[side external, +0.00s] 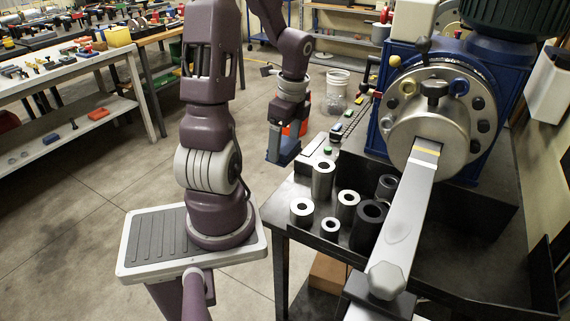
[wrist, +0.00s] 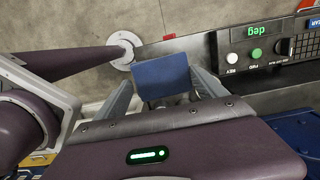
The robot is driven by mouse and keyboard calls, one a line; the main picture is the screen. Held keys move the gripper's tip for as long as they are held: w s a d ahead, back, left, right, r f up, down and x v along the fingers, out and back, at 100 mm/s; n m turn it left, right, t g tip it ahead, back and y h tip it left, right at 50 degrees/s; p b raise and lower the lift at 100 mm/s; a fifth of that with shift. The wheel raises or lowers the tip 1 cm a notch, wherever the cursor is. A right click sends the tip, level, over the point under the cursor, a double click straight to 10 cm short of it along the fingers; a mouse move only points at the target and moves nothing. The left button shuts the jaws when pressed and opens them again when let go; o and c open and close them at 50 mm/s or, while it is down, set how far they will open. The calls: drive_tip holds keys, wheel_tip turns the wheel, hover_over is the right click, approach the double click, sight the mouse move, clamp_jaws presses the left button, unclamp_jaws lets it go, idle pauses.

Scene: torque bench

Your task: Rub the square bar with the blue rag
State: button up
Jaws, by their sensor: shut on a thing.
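The blue rag (side external: 281,147) hangs below my gripper (side external: 285,128), left of the bench. In the wrist view the rag (wrist: 161,77) is a flat blue square between the two fingers of my gripper (wrist: 163,88), which is shut on it. The rag is well apart from the bar. The bar is not visible in the wrist view.
Several metal sockets (side external: 346,206) stand on the dark bench (side external: 305,245) between my gripper and the bar. The blue machine (side external: 379,120) stands behind the bar. A control panel (wrist: 268,48) with a green display is at the wrist view's upper right. Open floor lies left of the bench.

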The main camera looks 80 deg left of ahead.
wheel_tip(320, 180, up, 30)
drive_tip(key=w+d+m+t, duration=0.1)
drive_tip(key=w+d+m, duration=0.35)
drive_tip(key=d, duration=0.45)
drive_tip(key=w+d+m, duration=0.4)
drive_tip(key=w+d, duration=0.2)
drive_tip(key=d, duration=0.2)
drive_tip(key=s+d+m+t, duration=0.1)
drive_tip(key=s+d+m, duration=0.3)
drive_tip(key=d, duration=0.8)
drive_tip(key=s+d+m, duration=0.2)
drive_tip(key=d+m, duration=0.4)
drive_tip(key=d, duration=0.5)
drive_tip(key=shift+n, duration=0.25)
drive_tip(key=shift+a+f, duration=0.1)
drive_tip(key=shift+f, duration=5.9)
drive_tip(key=shift+s+d+f, duration=0.35)
drive_tip(key=shift+f, duration=0.05)
drive_tip(key=shift+s+d+r, duration=0.2)
drive_tip(key=shift+s+d, duration=0.35)
drive_tip(key=shift+s+d+r, duration=0.15)
drive_tip(key=shift+s+d, duration=0.35)
drive_tip(key=shift+s, duration=0.05)
drive_tip(key=shift+w+a+r, duration=0.15)
drive_tip(key=shift+w+a, duration=0.5)
drive_tip(key=shift+a, duration=0.05)
drive_tip(key=shift+w+a+r, duration=0.1)
drive_tip(key=shift+w+a, duration=0.55)
drive_tip(key=shift+w+r, duration=0.15)
wheel_tip(320, 180, up, 6)
